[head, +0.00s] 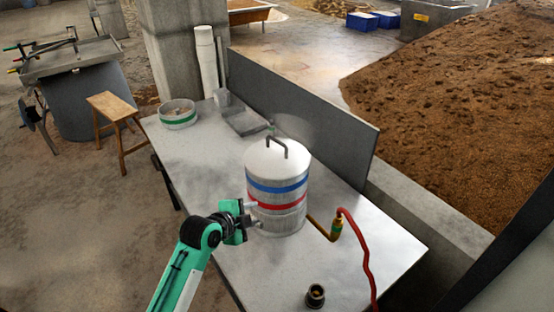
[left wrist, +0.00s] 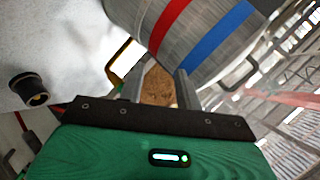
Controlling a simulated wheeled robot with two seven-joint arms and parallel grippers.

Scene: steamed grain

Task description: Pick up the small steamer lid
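The small steamer (head: 278,198) is a grey metal cylinder with a blue and a red band, upright on the metal table (head: 200,165). Its pale lid (head: 268,160) is on top and has a dark bent handle (head: 277,142). My left gripper (head: 252,214) is at the steamer's lower left side, well below the lid. In the left wrist view the fingers (left wrist: 158,88) are apart with nothing between them. The steamer (left wrist: 185,35) shows tilted beyond the fingertips, with the handle (left wrist: 241,76) at right. I cannot tell whether the fingers touch it. My right gripper is not in view.
A small dark cup (head: 315,296) stands near the front edge. A round green-banded container (head: 178,115) stands at the far left. A grey panel (head: 300,105) lines the table's back.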

